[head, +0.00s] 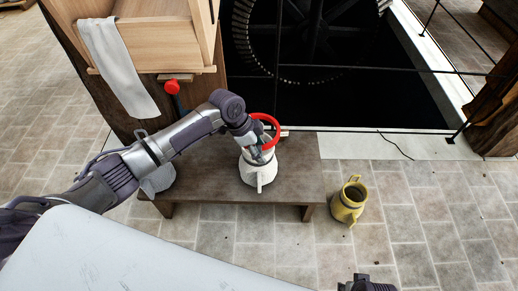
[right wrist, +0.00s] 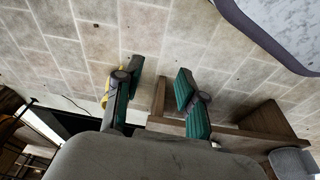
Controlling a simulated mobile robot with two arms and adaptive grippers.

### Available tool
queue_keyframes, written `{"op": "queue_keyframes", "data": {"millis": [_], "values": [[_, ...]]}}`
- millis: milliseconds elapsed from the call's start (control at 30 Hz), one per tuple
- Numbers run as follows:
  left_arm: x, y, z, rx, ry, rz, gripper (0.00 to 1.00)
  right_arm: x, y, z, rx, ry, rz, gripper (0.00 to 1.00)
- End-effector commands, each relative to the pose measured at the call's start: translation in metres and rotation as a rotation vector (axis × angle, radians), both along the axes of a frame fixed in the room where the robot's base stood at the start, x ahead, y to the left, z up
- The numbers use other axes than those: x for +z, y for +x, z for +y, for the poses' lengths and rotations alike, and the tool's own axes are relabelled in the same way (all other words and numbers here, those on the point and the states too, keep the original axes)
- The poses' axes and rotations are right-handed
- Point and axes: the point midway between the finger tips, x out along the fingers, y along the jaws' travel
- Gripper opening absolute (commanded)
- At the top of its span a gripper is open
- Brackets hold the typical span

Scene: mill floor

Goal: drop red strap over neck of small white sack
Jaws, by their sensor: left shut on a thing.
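The small white sack (head: 258,172) stands upright on a low dark wooden bench in the head view. The red strap (head: 277,134) is a stiff-looking ring at the sack's top. My left gripper (head: 258,149) is shut on the strap, just above the sack's neck. The gripper hides part of the ring and the neck, so I cannot tell whether the ring is around the neck or above it. My right gripper (right wrist: 152,92) is open and empty in the right wrist view, its green-padded fingers apart. Only a bit of it shows at the bottom of the head view (head: 367,285).
The low bench (head: 300,170) also holds a grey lump (head: 158,182) partly behind my left arm. A yellow jug-like container (head: 349,202) stands on the tiles right of the bench. Behind lies a dark pit (head: 350,100) with a wheel. A wooden chute with white cloth (head: 118,65) rises at left.

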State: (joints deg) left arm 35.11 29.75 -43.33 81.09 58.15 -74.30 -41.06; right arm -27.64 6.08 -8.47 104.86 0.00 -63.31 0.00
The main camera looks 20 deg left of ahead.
Motion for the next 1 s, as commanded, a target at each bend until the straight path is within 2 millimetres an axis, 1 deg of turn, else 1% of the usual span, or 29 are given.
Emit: {"op": "queue_keyframes", "data": {"millis": [1000], "values": [[0.0,0.0,0.0,0.0,0.0,0.0,0.21,-0.019,-0.006,0.0,0.002,-0.001,0.011,0.4]]}}
